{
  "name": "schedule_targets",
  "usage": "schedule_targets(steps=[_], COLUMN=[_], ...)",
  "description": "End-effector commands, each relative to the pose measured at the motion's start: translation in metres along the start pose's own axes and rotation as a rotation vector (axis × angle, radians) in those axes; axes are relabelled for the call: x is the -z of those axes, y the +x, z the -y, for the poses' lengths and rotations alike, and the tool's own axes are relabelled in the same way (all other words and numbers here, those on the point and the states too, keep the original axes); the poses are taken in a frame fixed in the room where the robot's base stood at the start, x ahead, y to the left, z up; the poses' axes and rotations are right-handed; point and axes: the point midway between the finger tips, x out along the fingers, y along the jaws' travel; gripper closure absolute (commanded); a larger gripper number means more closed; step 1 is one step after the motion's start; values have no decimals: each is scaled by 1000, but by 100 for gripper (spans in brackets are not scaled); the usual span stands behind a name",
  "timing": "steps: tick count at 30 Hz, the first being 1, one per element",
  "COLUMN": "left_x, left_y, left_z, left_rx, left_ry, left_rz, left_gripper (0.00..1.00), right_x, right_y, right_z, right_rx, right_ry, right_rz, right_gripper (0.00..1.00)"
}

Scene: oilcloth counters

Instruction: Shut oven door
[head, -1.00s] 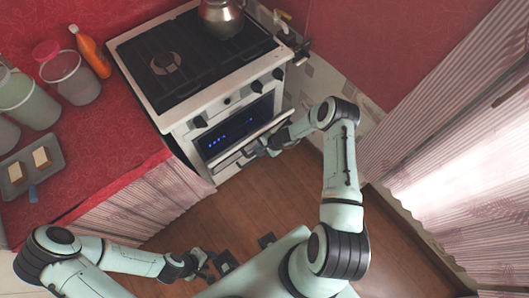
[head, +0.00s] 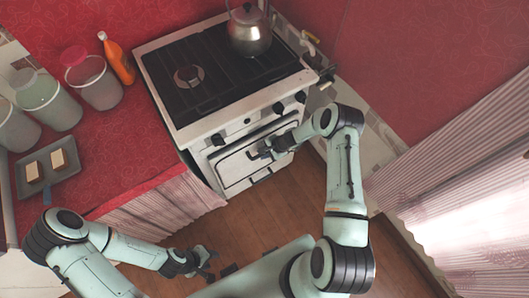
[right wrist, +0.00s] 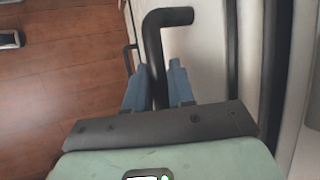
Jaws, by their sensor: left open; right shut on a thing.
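The oven door (head: 237,174) is a pale panel on the front of the white stove (head: 205,122), below the knobs. It stands up close to the stove front; I cannot tell whether a small gap is left. My right gripper (head: 264,152) is at the door's upper part. In the right wrist view, its blue-grey fingers (right wrist: 160,88) are on both sides of the black bent handle (right wrist: 167,18) and shut on it. The pale door face (right wrist: 205,60) is beside it. My left gripper (head: 207,262) is open and empty, low over the floor, away from the door.
A metal kettle (head: 249,34) stands on the black hob. The red counter (head: 120,150) on the left holds jars, an orange bottle (head: 118,62) and a grey tray (head: 68,178). A curtain (head: 455,190) hangs at right. Wooden floor (head: 270,215) is clear before the stove.

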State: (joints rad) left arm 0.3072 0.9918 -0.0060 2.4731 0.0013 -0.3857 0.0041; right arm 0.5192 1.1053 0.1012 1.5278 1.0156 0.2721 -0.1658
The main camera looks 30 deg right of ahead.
Motion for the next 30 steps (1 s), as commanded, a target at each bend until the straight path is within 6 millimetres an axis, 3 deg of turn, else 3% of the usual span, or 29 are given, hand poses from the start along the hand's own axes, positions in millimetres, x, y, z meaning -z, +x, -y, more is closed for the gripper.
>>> schedule_targets(steps=[7,8,9,20,23,30], left_x=[0,0,0,-1,-2,-5], left_y=[0,0,0,1,4,9], left_z=[0,0,0,1,2,5], left_rx=[0,0,0,0,1,2], left_ry=[0,0,0,0,-1,-2], left_rz=[0,0,0,1,3,7], left_gripper=[57,57,57,57,57,57], right_x=[0,-1,-1,0,1,1], right_y=[-1,-1,-1,-8,-22,-76], right_z=[9,9,9,7,6,5], right_rx=[14,14,14,11,12,11], right_ry=[-5,-6,-5,-4,-4,-5], right_rz=[-3,-3,-3,-3,-4,-6], right_gripper=[100,70,57,56,56,56])
